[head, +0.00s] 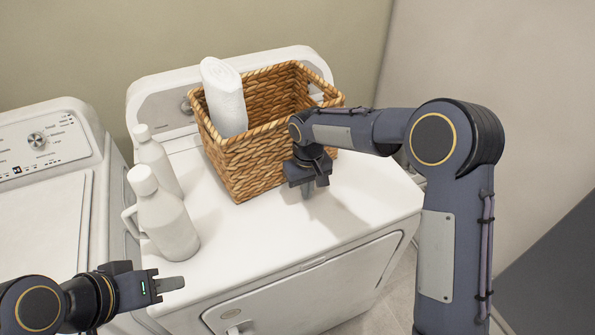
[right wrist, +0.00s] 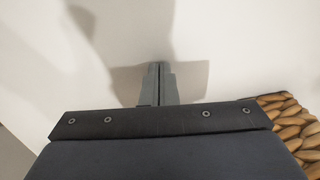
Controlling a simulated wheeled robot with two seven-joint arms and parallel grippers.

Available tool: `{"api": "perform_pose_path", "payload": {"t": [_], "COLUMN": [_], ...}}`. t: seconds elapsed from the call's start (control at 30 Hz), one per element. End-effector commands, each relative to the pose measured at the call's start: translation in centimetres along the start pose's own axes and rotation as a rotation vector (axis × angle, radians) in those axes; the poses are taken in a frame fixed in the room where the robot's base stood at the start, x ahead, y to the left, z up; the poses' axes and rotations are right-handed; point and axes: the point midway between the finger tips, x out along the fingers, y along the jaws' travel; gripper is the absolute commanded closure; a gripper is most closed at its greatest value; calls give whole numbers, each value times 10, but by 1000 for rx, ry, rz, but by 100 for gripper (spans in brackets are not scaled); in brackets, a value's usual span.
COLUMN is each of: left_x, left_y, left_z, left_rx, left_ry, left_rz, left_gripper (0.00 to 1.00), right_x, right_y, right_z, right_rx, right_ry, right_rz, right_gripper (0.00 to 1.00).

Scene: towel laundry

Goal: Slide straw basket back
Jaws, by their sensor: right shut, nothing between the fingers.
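The straw basket (head: 250,160) stands upright on top of the right-hand white machine, against its control panel. My right gripper (head: 308,190) is shut and empty, pointing down just in front of the basket's right side. In the right wrist view its shut fingers (right wrist: 158,84) are over the white top, and a corner of the basket (right wrist: 296,125) shows at the right edge. Whether the gripper touches the basket is hard to tell. My left gripper (head: 170,285) is at the lower left, away from the basket; its finger gap is unclear.
Two white bottles, one with a handle (head: 165,220) and a slimmer one (head: 155,160), stand left of the basket. The machine top (head: 270,235) is clear in front of the basket. A second machine (head: 45,215) stands at the left. A wall is behind.

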Motion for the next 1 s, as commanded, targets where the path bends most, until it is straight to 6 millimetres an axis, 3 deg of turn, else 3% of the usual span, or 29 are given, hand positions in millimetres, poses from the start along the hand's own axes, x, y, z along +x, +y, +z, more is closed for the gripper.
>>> {"api": "perform_pose_path", "payload": {"t": [0.27, 1.0], "left_x": [-1, -43], "left_y": [0, 20], "left_z": [0, -22], "left_rx": [0, 0], "left_ry": [0, 0], "left_rz": [0, 0], "left_gripper": [64, 64], "right_x": [-4, -76], "right_y": [0, 0], "right_z": [5, 5], "right_rx": [0, -1], "right_ry": [0, -1], "right_rz": [0, 0], "right_gripper": [100, 100]}}
